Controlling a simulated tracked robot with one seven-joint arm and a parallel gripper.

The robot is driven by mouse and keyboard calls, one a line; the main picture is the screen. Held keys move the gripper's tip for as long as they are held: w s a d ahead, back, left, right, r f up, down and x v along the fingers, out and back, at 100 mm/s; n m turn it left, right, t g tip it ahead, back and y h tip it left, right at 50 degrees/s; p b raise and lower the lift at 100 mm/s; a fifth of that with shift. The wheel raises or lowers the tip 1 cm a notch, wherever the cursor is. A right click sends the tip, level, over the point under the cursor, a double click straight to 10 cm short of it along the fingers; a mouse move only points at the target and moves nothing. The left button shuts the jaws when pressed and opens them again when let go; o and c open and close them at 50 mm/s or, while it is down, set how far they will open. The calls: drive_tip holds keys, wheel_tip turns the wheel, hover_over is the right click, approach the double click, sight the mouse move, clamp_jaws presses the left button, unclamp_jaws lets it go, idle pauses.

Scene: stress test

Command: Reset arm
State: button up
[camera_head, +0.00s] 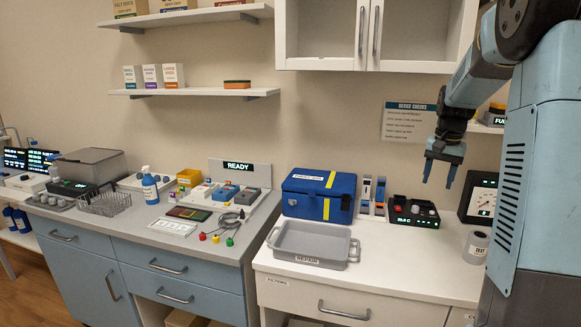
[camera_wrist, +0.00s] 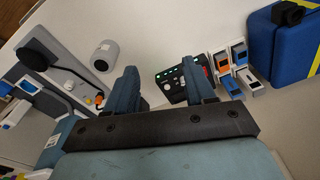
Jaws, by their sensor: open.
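My gripper (camera_head: 441,170) hangs at the right in the head view, fingers pointing down, above the white counter (camera_head: 385,267) and apart from everything on it. Its two blue fingers are spread, with nothing between them. The gripper also shows in the wrist view (camera_wrist: 160,88), with both fingers apart over the counter. My light-blue arm comes down from the upper right and bends toward the gripper.
Below the gripper are a black control box (camera_head: 412,212), small boxes in a rack (camera_head: 373,193), a blue case (camera_head: 318,194) and a grey REPAIR tray (camera_head: 308,244). A grey cylinder (camera_head: 476,247) stands at right. A wall cabinet (camera_head: 410,35) hangs above. The air around the gripper is clear.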

drive_tip(key=s+a+r+n+t, duration=0.1)
drive_tip(key=s+a+r+n, duration=0.15)
drive_tip(key=s+a, duration=0.45)
drive_tip(key=s+a+r+n+t, duration=0.1)
drive_tip(key=s+a+r, duration=0.35)
drive_tip(key=s, duration=0.35)
drive_tip(key=s+a+f+n+t, duration=0.1)
drive_tip(key=s+a, duration=0.2)
drive_tip(key=s, duration=0.4)
drive_tip(key=s+a+f+n+t, duration=0.1)
drive_tip(key=s+a+n, duration=0.1)
drive_tip(key=s, duration=0.6)
drive_tip(key=shift+s+a+f+t, duration=0.15)
drive_tip(key=shift+a+f+t, duration=0.2)
drive_tip(key=shift+a, duration=0.25)
